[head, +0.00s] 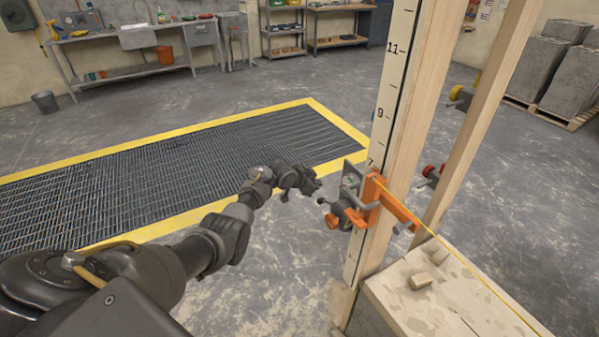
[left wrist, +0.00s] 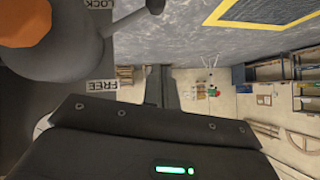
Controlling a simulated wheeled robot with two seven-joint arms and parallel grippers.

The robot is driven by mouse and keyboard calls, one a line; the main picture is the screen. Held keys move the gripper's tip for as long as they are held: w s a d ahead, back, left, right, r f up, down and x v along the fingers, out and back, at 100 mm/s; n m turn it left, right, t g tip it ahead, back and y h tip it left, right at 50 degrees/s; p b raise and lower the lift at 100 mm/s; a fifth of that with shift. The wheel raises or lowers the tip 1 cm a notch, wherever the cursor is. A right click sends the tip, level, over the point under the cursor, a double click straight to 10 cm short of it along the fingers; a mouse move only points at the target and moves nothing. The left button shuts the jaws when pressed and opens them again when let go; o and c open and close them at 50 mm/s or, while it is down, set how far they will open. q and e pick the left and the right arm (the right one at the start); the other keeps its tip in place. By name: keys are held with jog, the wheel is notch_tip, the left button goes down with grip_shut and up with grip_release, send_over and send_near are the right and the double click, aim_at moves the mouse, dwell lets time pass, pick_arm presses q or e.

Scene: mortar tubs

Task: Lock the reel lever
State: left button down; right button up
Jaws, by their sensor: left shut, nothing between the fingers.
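The reel (head: 345,207) sits on an orange clamp (head: 385,200) on a wooden post, a grey plate behind it. In the left wrist view its lever (left wrist: 125,20) looms large at upper left, with a grey hub and an orange part (left wrist: 22,20). The arm points right and up to a dark end, nearer the LOCK label (left wrist: 98,4) than the FREE label (left wrist: 102,85). Its exact setting is unclear. My left gripper (head: 312,184) is shut and empty, just left of the reel; its fingers show in the left wrist view (left wrist: 162,90). My right gripper is out of view.
A yellow line (head: 470,268) runs from the clamp over a pale block wall (head: 440,295). A second wooden post (head: 490,110) stands to the right. A yellow-edged floor grate (head: 200,165) lies behind my left arm.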

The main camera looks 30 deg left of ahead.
pick_arm(q)
jog(key=a+v, duration=0.1)
jog(key=v, duration=0.8)
jog(key=shift+r, duration=0.2)
jog(key=shift+r, duration=0.1)
notch_tip(320, 180, down, 13)
jog(key=s+n+y, duration=0.1)
jog(key=n, duration=0.2)
jog(key=s+d+f+n+g+y, duration=0.1)
jog(key=s+d+f, duration=0.1)
jog(key=s+f, duration=0.75)
jog(key=s+d+f+n+g+y, duration=0.1)
jog(key=s+d+f, duration=0.1)
jog(key=s+f, duration=0.75)
jog(key=s+d+f+g, duration=0.2)
jog(key=s+f, duration=0.5)
jog(key=s, duration=0.4)
jog(key=s+d+f+g, duration=0.2)
jog(key=s+d+f, duration=0.1)
jog(key=s+f, duration=0.65)
jog(key=s+d+f+g, duration=0.1)
jog(key=s+d, duration=0.3)
jog(key=s, duration=1.8)
jog(key=shift+d+f+g, duration=0.2)
jog(key=shift+d+g, duration=0.05)
jog(key=shift+g, duration=0.65)
